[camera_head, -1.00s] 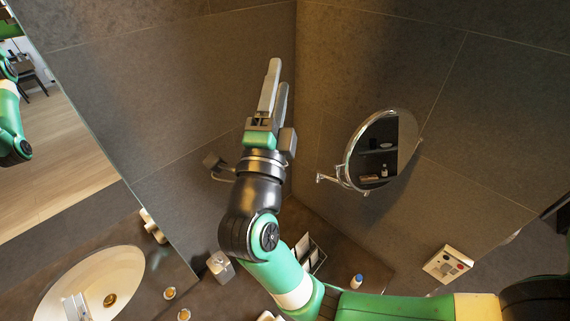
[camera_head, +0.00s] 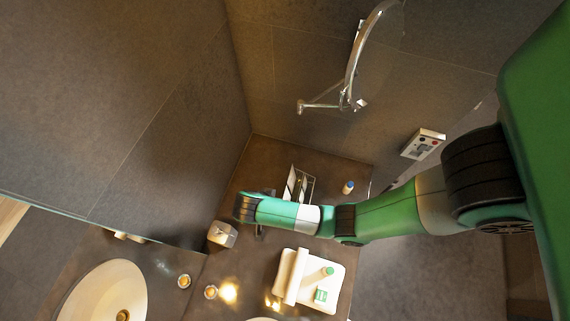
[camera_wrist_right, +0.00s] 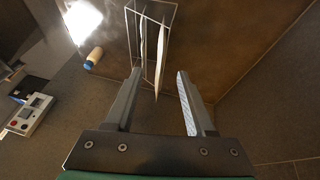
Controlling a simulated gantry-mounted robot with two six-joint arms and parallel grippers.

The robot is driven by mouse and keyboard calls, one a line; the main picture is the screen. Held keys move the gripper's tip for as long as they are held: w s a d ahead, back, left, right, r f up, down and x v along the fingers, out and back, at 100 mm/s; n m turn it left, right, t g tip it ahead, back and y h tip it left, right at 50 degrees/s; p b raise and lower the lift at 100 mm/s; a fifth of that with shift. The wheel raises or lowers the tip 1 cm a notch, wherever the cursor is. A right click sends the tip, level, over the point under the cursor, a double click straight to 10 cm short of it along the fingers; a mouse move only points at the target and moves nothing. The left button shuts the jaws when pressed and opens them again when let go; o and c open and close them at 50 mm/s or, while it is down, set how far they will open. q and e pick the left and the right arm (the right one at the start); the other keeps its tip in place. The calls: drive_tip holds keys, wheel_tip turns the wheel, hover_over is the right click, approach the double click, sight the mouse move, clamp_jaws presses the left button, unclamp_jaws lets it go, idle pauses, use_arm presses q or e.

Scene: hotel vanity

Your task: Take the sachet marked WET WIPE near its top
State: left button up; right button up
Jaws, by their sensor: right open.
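A clear holder (camera_wrist_right: 152,12) stands ahead of my right gripper in the right wrist view, with thin pale sachets upright in it. The nearer sachet (camera_wrist_right: 162,55) shows nearly edge-on, its lower end between the fingertips in the picture; I cannot tell how deep it lies. Another sachet (camera_wrist_right: 143,36) is left of it. No WET WIPE marking is readable. My right gripper (camera_wrist_right: 159,78) is open, with nothing visibly held. In the head view the holder (camera_head: 301,186) is on the counter just beyond my right forearm, which hides the fingers. My left gripper is not in view.
A blue-capped bottle (camera_head: 348,187) stands right of the holder; it also shows in the right wrist view (camera_wrist_right: 93,58). A tissue box (camera_head: 222,235) is left of the arm. A white tray (camera_head: 335,285) holds a rolled towel (camera_head: 292,276). Walls close the corner behind; a mirror (camera_head: 372,45) hangs above.

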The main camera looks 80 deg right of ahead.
drive_tip(key=x, duration=0.3)
drive_tip(key=shift+s+d+f, duration=0.1)
drive_tip(key=shift+d+f, duration=0.05)
drive_tip(key=shift+f, duration=0.15)
drive_tip(key=shift+x, duration=3.05)
drive_tip(key=shift+d, duration=0.1)
drive_tip(key=shift+c, duration=0.3)
clamp_jaws()
